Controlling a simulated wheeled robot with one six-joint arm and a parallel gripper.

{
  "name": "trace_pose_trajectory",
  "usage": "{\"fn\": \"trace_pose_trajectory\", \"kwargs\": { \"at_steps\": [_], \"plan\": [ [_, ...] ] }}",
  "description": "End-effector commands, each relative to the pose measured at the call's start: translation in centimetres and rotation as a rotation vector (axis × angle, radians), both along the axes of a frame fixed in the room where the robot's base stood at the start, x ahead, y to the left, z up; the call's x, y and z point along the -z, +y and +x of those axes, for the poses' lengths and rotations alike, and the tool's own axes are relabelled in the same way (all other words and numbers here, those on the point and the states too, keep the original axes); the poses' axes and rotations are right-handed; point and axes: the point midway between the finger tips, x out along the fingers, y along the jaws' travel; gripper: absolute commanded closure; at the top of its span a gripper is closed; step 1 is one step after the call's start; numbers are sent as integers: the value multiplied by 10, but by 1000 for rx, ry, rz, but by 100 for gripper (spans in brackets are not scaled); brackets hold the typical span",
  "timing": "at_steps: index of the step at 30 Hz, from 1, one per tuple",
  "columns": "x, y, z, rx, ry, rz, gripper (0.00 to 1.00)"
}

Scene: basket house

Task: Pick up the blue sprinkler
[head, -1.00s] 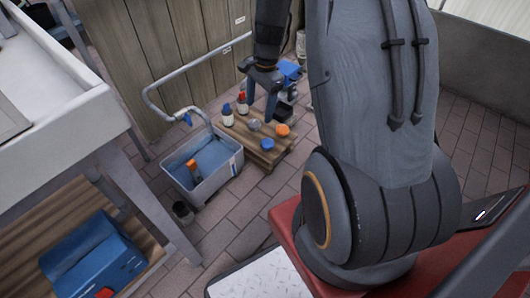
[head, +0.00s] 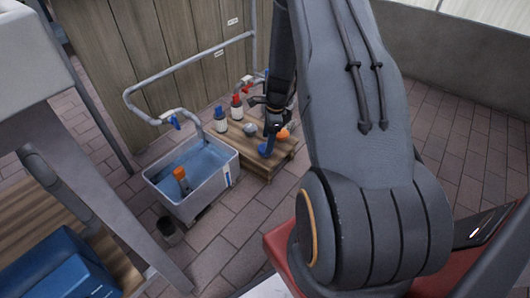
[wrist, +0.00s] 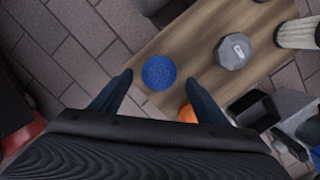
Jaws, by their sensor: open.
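The blue sprinkler (head: 265,151) is a small round blue piece on the low wooden pallet (head: 258,168), near its front edge. In the wrist view the blue sprinkler (wrist: 159,72) shows as a dotted blue disc. My gripper (head: 272,137) is over the pallet at the sprinkler. In the wrist view my gripper (wrist: 158,80) is open, with one dark finger to each side of the disc. I cannot tell whether the fingers touch it. My arm hides part of the pallet in the head view.
A grey hexagonal piece (wrist: 234,52) and an orange piece (wrist: 186,113) sit close by on the pallet. A blue-capped bottle (head: 220,121) and red-capped bottle (head: 236,107) stand behind. A water-filled basin (head: 222,186) with a pipe (head: 190,63) is at left. Brick floor in front is clear.

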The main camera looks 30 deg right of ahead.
Motion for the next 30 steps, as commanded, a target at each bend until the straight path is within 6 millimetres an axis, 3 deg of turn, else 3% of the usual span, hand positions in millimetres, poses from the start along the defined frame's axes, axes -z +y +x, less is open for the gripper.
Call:
{"fn": "trace_pose_trajectory", "kwargs": {
  "at_steps": [13,22,30],
  "plan": [
    [46,8,2,-1,1,0,31],
    [49,9,2,-2,0,0,31],
    [49,9,2,-2,0,0,75]
  ]
}}
